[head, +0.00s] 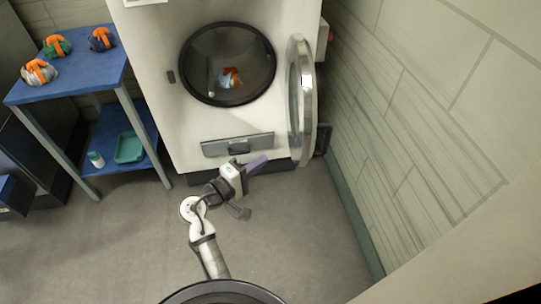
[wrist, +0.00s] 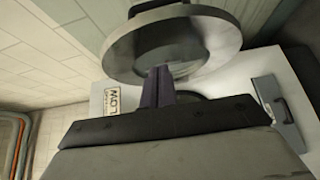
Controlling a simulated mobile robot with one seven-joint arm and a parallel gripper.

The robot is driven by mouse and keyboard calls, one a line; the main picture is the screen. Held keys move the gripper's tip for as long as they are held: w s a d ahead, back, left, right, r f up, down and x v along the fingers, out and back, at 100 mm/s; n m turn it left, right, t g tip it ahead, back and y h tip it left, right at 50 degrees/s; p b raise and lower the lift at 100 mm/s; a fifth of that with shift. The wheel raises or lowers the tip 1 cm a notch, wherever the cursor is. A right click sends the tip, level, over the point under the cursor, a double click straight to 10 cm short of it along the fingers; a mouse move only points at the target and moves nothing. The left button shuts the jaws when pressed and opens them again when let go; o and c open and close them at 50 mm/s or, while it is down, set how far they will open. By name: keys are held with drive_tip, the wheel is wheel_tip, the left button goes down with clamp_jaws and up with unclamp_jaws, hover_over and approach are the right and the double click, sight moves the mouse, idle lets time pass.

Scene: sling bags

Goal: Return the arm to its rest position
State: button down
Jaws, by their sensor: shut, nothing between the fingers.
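My arm reaches forward from the bottom of the head view, with my gripper (head: 257,163) in front of the washing machine (head: 155,60), below its round opening. The purple fingers are shut together with nothing between them. The wrist view also shows my gripper (wrist: 158,75), its fingers pointing toward the machine's open round door (wrist: 150,48). In the head view the door (head: 301,100) stands swung out to the right. One sling bag (head: 230,77), blue and orange, lies inside the drum.
A blue table (head: 75,77) at the left holds several sling bags (head: 56,46). Its lower shelf bears a teal tray (head: 129,148) and a white bottle (head: 96,159). A tiled wall (head: 400,110) bounds the right. The grey floor (head: 110,240) around my arm is clear.

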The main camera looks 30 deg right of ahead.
drive_tip(key=shift+v, duration=1.1)
